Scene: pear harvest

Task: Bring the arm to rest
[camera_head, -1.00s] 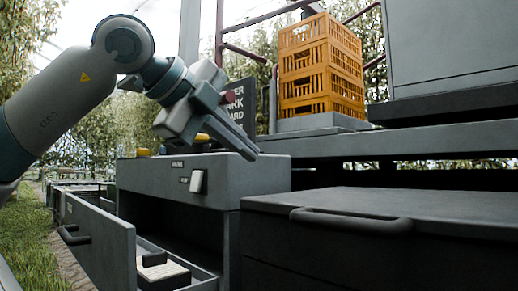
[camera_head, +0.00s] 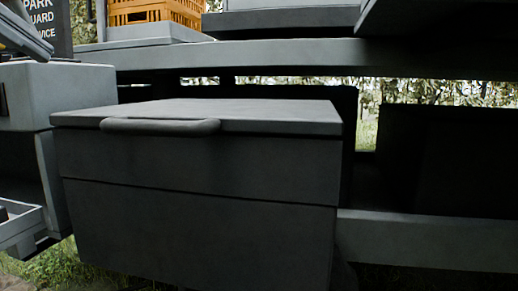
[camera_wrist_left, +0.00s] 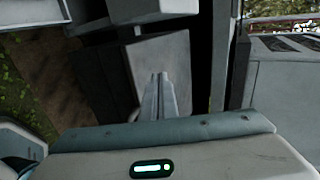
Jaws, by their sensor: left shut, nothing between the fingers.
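My left gripper (camera_wrist_left: 160,92) shows in the left wrist view with its two fingers together and nothing between them. In the head view only a small part of the left gripper (camera_head: 22,35) shows at the upper left edge, above the grey cabinet (camera_head: 75,92). In the wrist view, grey surfaces lie beyond the fingertips, and I cannot tell whether anything touches. My right gripper is in neither view.
A dark grey chest (camera_head: 200,230) with a lid and a bar handle (camera_head: 160,126) fills the middle. An open drawer (camera_head: 22,228) juts out at the lower left. Orange crates (camera_head: 155,12) stand on the deck behind. A sign (camera_head: 45,22) stands at the upper left.

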